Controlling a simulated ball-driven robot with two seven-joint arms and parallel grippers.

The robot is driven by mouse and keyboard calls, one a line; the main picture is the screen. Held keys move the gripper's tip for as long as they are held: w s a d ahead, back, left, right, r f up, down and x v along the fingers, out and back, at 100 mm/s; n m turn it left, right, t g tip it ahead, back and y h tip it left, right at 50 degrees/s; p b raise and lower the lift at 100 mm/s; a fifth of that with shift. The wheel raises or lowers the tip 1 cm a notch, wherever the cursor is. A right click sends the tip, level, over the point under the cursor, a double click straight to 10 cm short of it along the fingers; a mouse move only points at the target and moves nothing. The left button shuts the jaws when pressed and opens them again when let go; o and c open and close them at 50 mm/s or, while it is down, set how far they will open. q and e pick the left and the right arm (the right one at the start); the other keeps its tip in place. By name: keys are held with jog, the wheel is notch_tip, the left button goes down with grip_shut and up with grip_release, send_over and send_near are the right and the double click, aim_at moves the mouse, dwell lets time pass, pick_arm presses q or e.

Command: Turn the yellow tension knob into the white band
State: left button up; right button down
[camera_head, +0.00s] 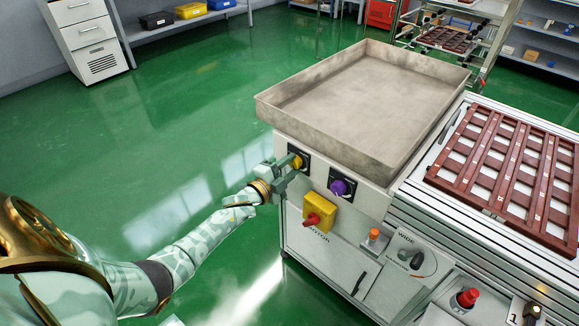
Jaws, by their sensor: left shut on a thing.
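The yellow tension knob (297,162) sits on a dark plate at the upper left of the machine's front panel, just below the metal tray. My left gripper (291,164) reaches in from the left and is shut on the yellow knob. The fingers cover part of the knob and its plate. I cannot make out the white band or where the knob's mark points. My right gripper is not in view.
A purple knob (340,187) is close to the right of the gripper. A red switch on a yellow box (318,214) is just below. An empty metal tray (283,113) overhangs the panel. A brown slotted rack (470,141) lies at the right. Green floor is clear at left.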

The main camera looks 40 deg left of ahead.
pick_arm(q)
jog(key=shift+f, duration=0.1)
jog(key=o, duration=1)
jog(key=shift+s, duration=0.1)
jog(key=shift+s, duration=0.3)
jog(key=s+p, duration=0.1)
jog(key=s, duration=0.4)
jog(key=s+a+p, duration=0.1)
jog(key=s+p, duration=0.1)
jog(key=s, duration=0.3)
jog(key=s+p, duration=0.1)
jog(key=s, duration=0.4)
jog(key=shift+s+a, duration=0.2)
jog(key=shift+s, duration=0.1)
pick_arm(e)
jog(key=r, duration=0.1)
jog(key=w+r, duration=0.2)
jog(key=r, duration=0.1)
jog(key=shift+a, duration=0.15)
